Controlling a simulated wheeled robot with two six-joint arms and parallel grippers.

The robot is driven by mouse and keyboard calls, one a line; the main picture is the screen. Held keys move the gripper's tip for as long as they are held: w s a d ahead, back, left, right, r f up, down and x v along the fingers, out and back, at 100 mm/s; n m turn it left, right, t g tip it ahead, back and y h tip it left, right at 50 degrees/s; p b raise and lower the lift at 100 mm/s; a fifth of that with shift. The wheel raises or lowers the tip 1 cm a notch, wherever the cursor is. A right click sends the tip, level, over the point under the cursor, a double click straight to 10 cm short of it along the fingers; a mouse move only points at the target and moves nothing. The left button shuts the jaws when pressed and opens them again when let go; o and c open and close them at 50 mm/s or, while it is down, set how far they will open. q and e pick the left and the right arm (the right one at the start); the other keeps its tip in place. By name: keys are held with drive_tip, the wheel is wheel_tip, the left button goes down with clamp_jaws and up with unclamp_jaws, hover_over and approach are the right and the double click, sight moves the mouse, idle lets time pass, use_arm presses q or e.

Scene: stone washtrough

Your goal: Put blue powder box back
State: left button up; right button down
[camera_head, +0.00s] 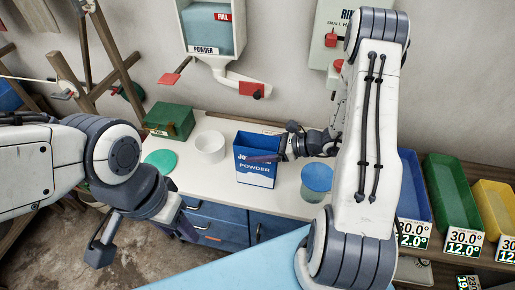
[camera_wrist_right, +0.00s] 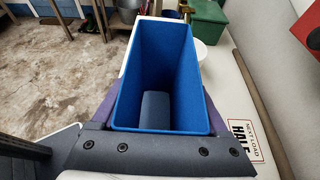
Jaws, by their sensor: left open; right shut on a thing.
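The blue powder box (camera_head: 255,168), open at the top and lettered POWDER, is upright over the front part of the white counter (camera_head: 215,184). I cannot tell whether its base touches the counter. My right gripper (camera_head: 266,157) is shut on the box, with a purple finger across its front. In the right wrist view the box's open top (camera_wrist_right: 185,70) lies between purple fingers on both sides, with a dark grey shape low inside. My left gripper (camera_head: 143,240) is open and empty, low in front of the counter at left.
A white cup (camera_head: 210,147), a green disc (camera_head: 160,162), a green box (camera_head: 169,120) and a blue-topped round container (camera_head: 317,178) stand around the box. A powder dispenser (camera_head: 211,30) hangs above. Blue, green (camera_head: 448,188) and yellow bins are at right. A NEXT LOAD HALF label (camera_wrist_right: 237,112) lies beside the box.

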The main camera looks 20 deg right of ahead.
drive_tip(key=shift+f, duration=0.25)
unclamp_jaws()
drive_tip(key=shift+r, duration=0.1)
drive_tip(key=shift+r, duration=0.1)
drive_tip(key=b+v, duration=0.2)
drive_tip(key=v, duration=1)
drive_tip(key=shift+s, duration=0.1)
